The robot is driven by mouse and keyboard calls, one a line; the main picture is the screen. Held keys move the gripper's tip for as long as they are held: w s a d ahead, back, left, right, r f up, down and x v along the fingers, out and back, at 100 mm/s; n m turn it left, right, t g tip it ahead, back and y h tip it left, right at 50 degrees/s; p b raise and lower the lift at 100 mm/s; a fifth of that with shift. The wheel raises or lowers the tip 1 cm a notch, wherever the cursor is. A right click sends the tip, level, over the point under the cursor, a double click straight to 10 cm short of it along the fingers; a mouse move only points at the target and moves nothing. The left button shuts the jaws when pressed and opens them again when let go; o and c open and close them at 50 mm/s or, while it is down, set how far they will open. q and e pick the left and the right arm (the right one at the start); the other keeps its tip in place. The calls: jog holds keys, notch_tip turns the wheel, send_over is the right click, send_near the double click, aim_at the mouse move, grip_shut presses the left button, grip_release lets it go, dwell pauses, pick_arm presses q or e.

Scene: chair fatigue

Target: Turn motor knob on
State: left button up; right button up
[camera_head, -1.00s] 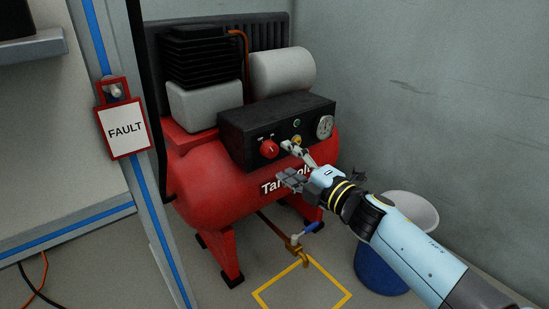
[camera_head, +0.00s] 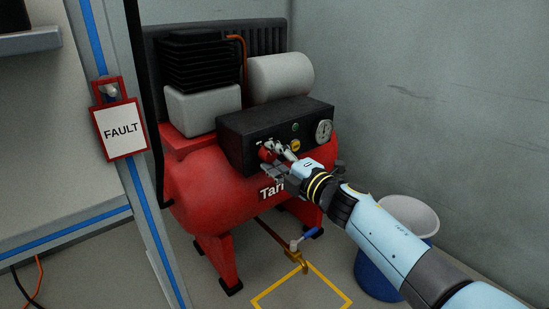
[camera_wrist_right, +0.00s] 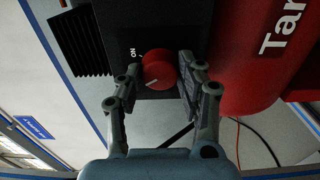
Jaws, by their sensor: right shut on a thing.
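The red motor knob (camera_head: 265,153) is on the front of the black control panel (camera_head: 240,130), at its left side, on the red compressor. In the right wrist view the knob (camera_wrist_right: 158,66) sits between the fingertips, with a white pointer line on its face and the word ON beside it to the left. My right gripper (camera_head: 273,160) is at the panel, shut on the knob. It also shows in the right wrist view (camera_wrist_right: 158,88). Its fingers partly hide the knob in the head view. My left gripper is not in view.
A blue-handled valve (camera_head: 303,240) is below the tank. A blue bucket (camera_head: 375,278) stands under my right arm. A FAULT tag (camera_head: 121,131) hangs at left.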

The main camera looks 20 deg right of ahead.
jog(key=shift+c, duration=1.1)
jog(key=shift+r+m+p, duration=0.15)
jog(key=shift+m+p, duration=0.9)
jog(key=shift+m, duration=0.15)
jog(key=m+p, duration=0.3)
jog(key=m, duration=0.2)
jog(key=m+p, duration=0.1)
jog(key=m, duration=0.1)
jog(key=shift+m, duration=0.3)
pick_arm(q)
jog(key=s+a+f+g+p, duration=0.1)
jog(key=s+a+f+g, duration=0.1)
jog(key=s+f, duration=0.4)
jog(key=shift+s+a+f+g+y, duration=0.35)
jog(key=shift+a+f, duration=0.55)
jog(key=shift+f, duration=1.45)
pick_arm(e)
jog(key=shift+f+m, duration=0.25)
jog(key=shift+m, duration=0.85)
jog(key=shift+s, duration=0.1)
jog(key=o, duration=1.2)
jog(key=shift+c, duration=0.2)
